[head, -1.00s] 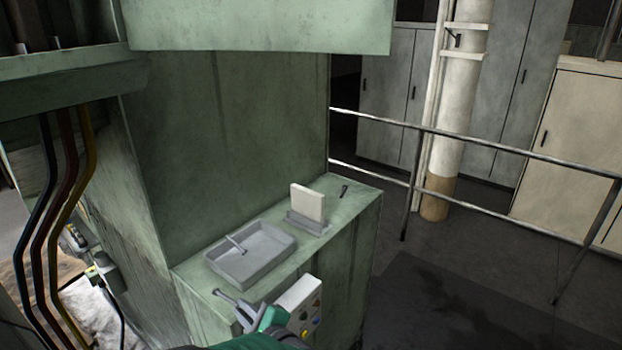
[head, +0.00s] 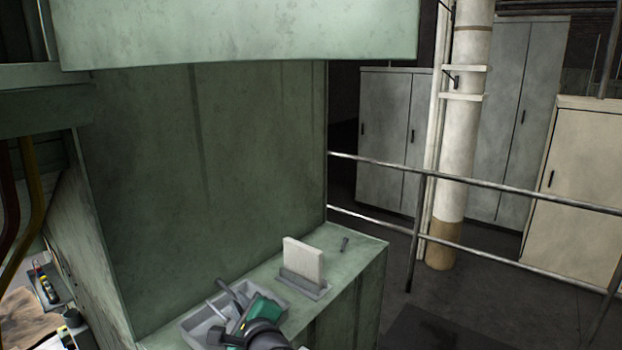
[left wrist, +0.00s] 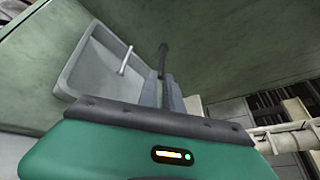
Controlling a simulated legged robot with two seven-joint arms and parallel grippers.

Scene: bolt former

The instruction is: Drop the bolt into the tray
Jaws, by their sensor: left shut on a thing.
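The grey tray (head: 187,332) sits on the green ledge at the bottom of the head view, partly hidden by my left gripper. It also shows in the left wrist view (left wrist: 78,72). One light bolt (left wrist: 125,60) lies inside it. My left gripper (head: 240,300) is at the tray, in front of its right part in the head view. In the left wrist view its fingers (left wrist: 162,92) are shut on a dark bolt (left wrist: 163,60), which juts out past the fingertips. Its height above the tray is hard to tell. My right gripper is not in view.
A white plate in a grey holder (head: 304,265) stands right of the tray. The green machine wall rises behind, with an overhang (head: 240,30) above. A metal railing (head: 480,183) runs at right.

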